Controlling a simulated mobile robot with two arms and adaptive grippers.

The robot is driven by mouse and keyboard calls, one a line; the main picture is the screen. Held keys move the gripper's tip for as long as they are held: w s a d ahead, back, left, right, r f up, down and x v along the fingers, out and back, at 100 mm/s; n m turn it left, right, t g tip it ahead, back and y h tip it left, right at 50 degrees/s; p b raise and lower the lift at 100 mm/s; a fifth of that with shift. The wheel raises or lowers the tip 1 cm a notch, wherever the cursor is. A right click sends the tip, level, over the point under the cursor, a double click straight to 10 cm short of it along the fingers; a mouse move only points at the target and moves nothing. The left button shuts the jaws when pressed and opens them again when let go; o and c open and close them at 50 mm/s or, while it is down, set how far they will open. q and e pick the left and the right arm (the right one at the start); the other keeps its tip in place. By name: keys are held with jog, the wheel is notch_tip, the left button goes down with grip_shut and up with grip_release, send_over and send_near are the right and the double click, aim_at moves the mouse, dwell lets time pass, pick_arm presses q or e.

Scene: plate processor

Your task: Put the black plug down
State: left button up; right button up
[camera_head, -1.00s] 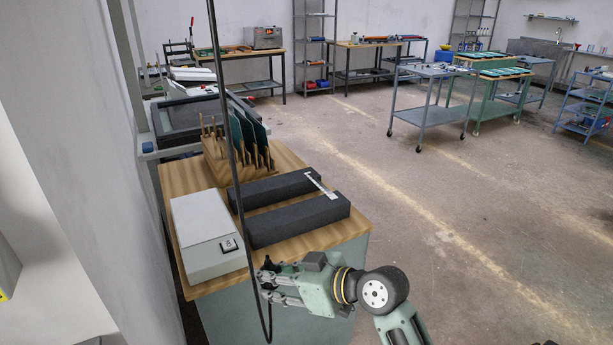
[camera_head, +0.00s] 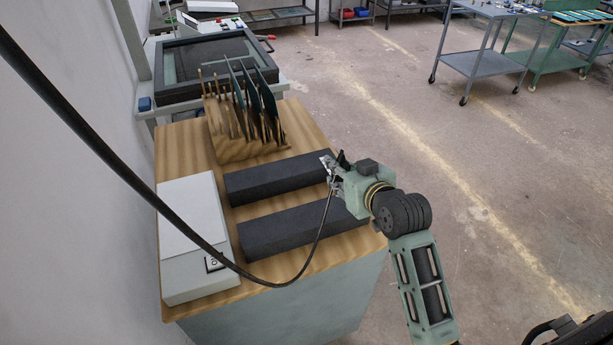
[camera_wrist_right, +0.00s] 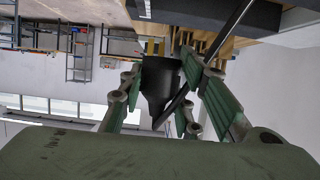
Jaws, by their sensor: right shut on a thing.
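My right gripper (camera_head: 335,172) is over the right end of the two dark blocks, with its arm coming in from the lower right. In the right wrist view, its fingers (camera_wrist_right: 160,85) are shut on the black plug (camera_wrist_right: 160,82), whose brass-coloured prongs (camera_wrist_right: 154,47) point away from the palm. A black cable (camera_wrist_right: 215,48) runs past the plug and fingers there. In the head view the cable (camera_head: 322,228) hangs in a loop from the gripper and passes up to the upper left. The plug is mostly hidden in the head view. My left gripper is not in view.
Two dark blocks (camera_head: 275,178) (camera_head: 295,228) lie on the wooden tabletop (camera_head: 180,148). A white box with a switch (camera_head: 190,240) stands to their left, and a wooden rack (camera_head: 250,148) with upright plates behind. Open floor lies to the right.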

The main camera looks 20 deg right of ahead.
jog(key=w+a+f, duration=0.2)
jog(key=w+f, duration=0.1)
jog(key=w+a+f+p, duration=0.1)
jog(key=w+a+f, duration=0.1)
jog(key=f, duration=0.1)
jog(key=w+a+f, duration=0.2)
jog(key=w+f, duration=0.1)
jog(key=f, duration=0.1)
jog(key=shift+w+a+f+p, duration=0.1)
jog(key=shift+w+a+p, duration=0.2)
jog(key=shift+w, duration=0.05)
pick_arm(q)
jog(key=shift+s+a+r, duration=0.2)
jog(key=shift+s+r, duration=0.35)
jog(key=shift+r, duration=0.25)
pick_arm(e)
jog(key=shift+f, duration=0.1)
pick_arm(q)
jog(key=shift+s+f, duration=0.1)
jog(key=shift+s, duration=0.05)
